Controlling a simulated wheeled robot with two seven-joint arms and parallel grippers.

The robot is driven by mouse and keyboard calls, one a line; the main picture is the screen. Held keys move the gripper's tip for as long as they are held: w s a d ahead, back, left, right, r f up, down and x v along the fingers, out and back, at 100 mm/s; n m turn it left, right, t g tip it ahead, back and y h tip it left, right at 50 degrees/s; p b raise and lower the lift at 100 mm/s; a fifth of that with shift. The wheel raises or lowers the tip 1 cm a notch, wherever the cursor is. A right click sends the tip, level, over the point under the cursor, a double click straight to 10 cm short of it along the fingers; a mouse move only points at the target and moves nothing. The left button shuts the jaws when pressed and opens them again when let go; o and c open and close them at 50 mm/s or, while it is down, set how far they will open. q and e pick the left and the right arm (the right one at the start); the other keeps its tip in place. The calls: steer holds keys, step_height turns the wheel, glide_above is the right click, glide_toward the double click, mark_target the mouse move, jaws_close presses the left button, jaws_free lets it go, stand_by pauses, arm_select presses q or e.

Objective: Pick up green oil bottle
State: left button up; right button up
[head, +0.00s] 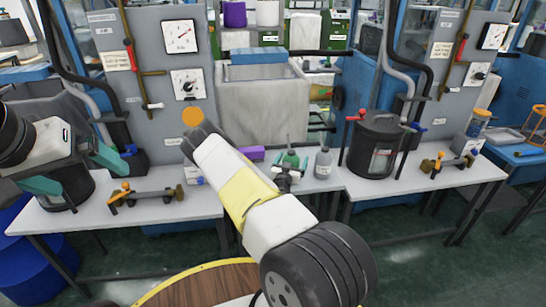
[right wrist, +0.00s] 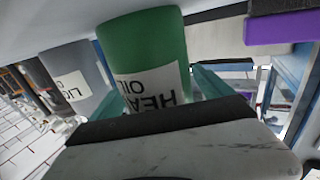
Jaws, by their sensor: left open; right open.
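The green oil bottle (head: 291,158) stands on the white bench, partly hidden by my right arm in the head view. In the right wrist view the green bottle (right wrist: 145,45) is very close, with a white label on which "OIL" can be read. My right gripper (right wrist: 155,80) is open, with a teal finger on either side of the bottle; I cannot tell whether they touch it. My left gripper (head: 75,170) is open and empty at the left, above the bench near a dark pot.
A grey bottle (head: 323,162) stands just right of the green one and also shows in the right wrist view (right wrist: 70,80). A purple block (head: 252,153) lies to the left. A black pot (head: 375,145) stands further right. Brass valve fittings (head: 146,195) lie on the bench.

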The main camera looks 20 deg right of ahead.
steer(key=c, duration=1.7)
steer(key=shift+c, duration=0.4)
steer(key=shift+r, duration=0.15)
